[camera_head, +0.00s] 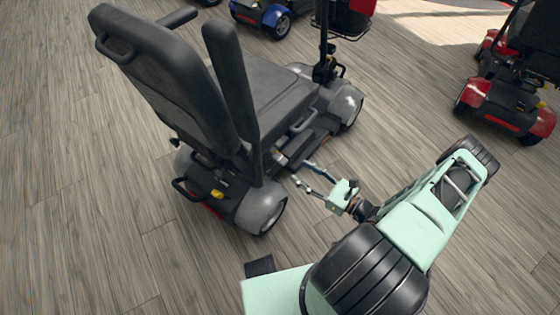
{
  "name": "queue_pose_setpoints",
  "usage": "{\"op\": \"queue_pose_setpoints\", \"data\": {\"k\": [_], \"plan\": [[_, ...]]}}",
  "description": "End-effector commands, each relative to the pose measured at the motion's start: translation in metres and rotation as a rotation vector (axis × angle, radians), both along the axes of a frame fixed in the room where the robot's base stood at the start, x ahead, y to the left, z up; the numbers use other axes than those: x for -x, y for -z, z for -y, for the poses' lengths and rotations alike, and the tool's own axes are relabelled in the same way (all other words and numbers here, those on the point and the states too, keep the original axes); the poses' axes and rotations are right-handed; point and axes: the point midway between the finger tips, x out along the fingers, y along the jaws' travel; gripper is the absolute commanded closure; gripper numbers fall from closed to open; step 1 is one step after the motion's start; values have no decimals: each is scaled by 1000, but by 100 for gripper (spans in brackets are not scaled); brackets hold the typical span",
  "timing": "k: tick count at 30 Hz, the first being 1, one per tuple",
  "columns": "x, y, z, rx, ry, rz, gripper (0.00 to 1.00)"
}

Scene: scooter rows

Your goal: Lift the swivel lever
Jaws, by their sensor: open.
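A grey mobility scooter (263,207) with a black seat (268,95) stands in the upper middle, its seat back toward me. My gripper (302,173) is at the right side of this scooter, below the seat's edge. Its two fingers are apart, with nothing seen between them, and point left toward the seat base. A small pale part (281,158) shows under the seat edge just beyond the fingertips. I cannot tell for certain whether it is the swivel lever, and no contact with it is visible.
The seat's armrest (232,85) rises upright close to the gripper's left. The rear wheel (264,209) is below left of the fingers. A red scooter (508,104) stands at the right and a blue one (264,15) at the top. Wood floor (75,190) at left is clear.

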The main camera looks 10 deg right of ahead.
Motion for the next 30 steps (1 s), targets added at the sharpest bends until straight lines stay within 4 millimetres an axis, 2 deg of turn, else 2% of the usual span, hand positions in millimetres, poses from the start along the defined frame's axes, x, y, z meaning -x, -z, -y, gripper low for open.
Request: {"op": "queue_pose_setpoints", "data": {"k": [9,15,27,30], "plan": [[-46,1,-40,1,-7,1,56],[-66,1,-56,2,-7,-1,56],[-73,0,-61,3,-5,-1,56],[-73,0,-61,3,-5,-1,66]]}}
